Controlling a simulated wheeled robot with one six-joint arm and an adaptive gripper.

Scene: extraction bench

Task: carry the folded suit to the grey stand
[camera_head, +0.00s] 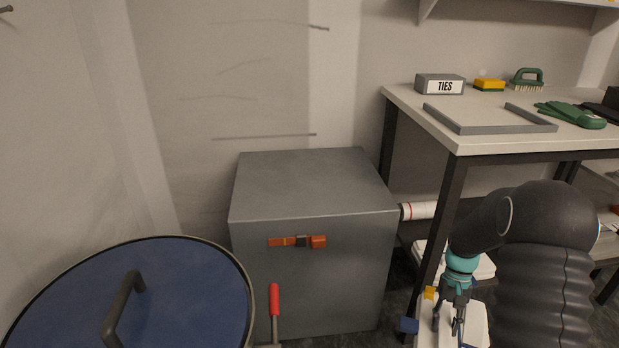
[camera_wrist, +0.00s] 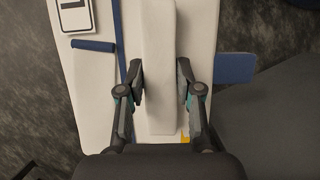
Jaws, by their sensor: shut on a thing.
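The folded suit is a white bundle with blue parts and a small yellow patch, at the lower right of the head view (camera_head: 474,325). It also fills the middle of the wrist view (camera_wrist: 203,35). My gripper (camera_head: 446,324) points down at it, and in the wrist view my gripper's fingers (camera_wrist: 160,78) are shut on the raised white strip along its middle. The grey stand (camera_head: 312,182) is a box left of my gripper, with a bare flat top and an orange latch on its front. The suit's lower edge is cut off in the head view.
A blue round lid (camera_head: 190,295) with a dark handle is at lower left, near a red-handled lever (camera_head: 274,299). The bench (camera_head: 410,103) at right bears a TIES box (camera_head: 440,85), a grey frame, a sponge, a brush and green gloves. A white-red roll (camera_head: 420,210) lies below it.

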